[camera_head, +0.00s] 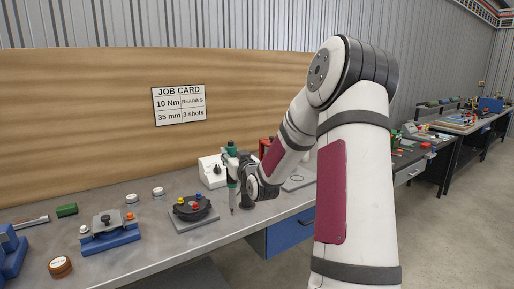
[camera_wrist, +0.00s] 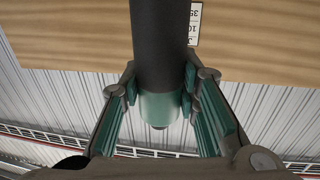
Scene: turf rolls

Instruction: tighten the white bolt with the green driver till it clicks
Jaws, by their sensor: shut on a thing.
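My gripper (camera_head: 240,173) is shut on the green driver (camera_head: 232,187), which hangs upright, tip down, above the bench's front part, right of the black disc. In the wrist view the driver shows as a dark cylinder with a green band (camera_wrist: 160,104) between the green-padded fingers of my gripper (camera_wrist: 160,86). A small white bolt-like head (camera_head: 84,229) sits at the left end of a blue fixture (camera_head: 112,241), apart from the driver. An orange head shows at that fixture's other end. Whether the driver tip touches anything is too small to tell.
A black disc (camera_head: 187,211) with yellow, blue and red heads sits on a grey plate. A white box (camera_head: 210,179) stands behind my gripper. A green block (camera_head: 67,210) and brown round tin (camera_head: 60,266) are at left.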

